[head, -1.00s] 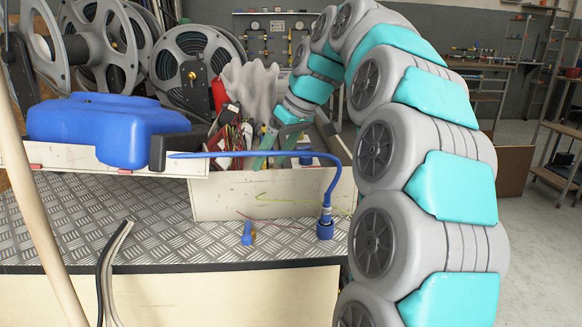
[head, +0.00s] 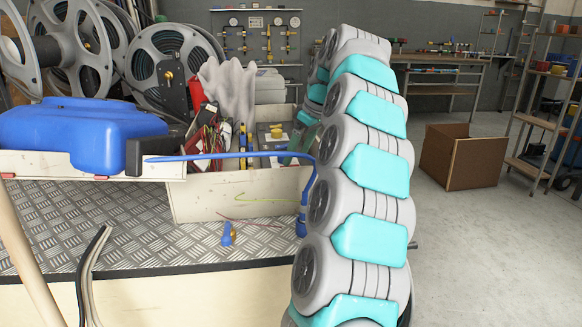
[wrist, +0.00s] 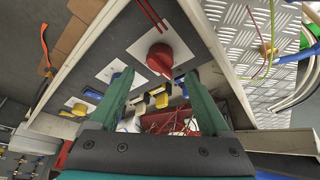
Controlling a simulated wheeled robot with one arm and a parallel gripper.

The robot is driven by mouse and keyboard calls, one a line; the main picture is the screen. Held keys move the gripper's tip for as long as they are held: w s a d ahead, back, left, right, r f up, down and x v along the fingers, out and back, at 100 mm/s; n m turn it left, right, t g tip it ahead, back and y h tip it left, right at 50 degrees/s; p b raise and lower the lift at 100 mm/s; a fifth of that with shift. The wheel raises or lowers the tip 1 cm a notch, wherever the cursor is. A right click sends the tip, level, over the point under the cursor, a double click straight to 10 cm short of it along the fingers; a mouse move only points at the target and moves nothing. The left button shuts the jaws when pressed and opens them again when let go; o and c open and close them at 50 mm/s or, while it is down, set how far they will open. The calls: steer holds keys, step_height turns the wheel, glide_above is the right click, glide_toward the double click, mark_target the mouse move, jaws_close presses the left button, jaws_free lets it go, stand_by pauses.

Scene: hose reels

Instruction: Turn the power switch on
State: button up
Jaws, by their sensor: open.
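In the wrist view a red rotary knob (wrist: 160,57) sits on a white plate on a dark panel (wrist: 118,42). I cannot read a label that marks it as the power switch. Yellow knobs (wrist: 160,98) and blue parts sit on the same panel. My gripper (wrist: 156,80) is open, its two green fingers pointing toward the panel, with the red knob beyond and between the tips. It appears apart from the knob. In the head view the panel with a yellow knob (head: 277,130) shows inside the cream box (head: 225,196); my arm hides its right side and most of the gripper.
The box stands on a checker-plate bench (head: 125,225). It also holds a red wire bundle (head: 206,137). A blue tank (head: 75,128) and hose reels (head: 160,65) are at left. A blue hose (head: 225,156) crosses the box front. A brown crate (head: 462,157) stands on open floor at right.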

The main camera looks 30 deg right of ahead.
steer(key=shift+x, duration=2.7)
steer(key=shift+a, duration=0.1)
jaws_close()
steer(key=shift+m, duration=0.3)
steer(key=m+b, duration=0.1)
steer(key=m, duration=0.1)
steer(key=m+h+b, duration=0.1)
steer(key=shift+a+f+m+h, duration=0.1)
steer(key=shift+a+m+h, duration=0.05)
steer(key=shift+m+h, duration=0.2)
steer(key=m+h+b, duration=0.1)
steer(key=m+b, duration=0.1)
steer(key=m, duration=0.2)
steer(key=shift+a+m+h, duration=0.1)
steer(key=shift+m+h, duration=0.15)
steer(key=shift+h, duration=0.1)
steer(key=m+b, duration=0.1)
steer(key=m, duration=0.1)
steer(key=m+g+h+b, duration=0.1)
steer(key=m, duration=0.2)
steer(key=shift+w+a+g+h, duration=0.1)
steer(key=shift+w+g+h, duration=0.05)
steer(key=shift+g+h, duration=0.15)
steer(key=shift+m+g+h+b, duration=0.35)
steer(key=shift+m+g, duration=0.25)
steer(key=shift+m, duration=1.4)
steer(key=shift+a, duration=0.1)
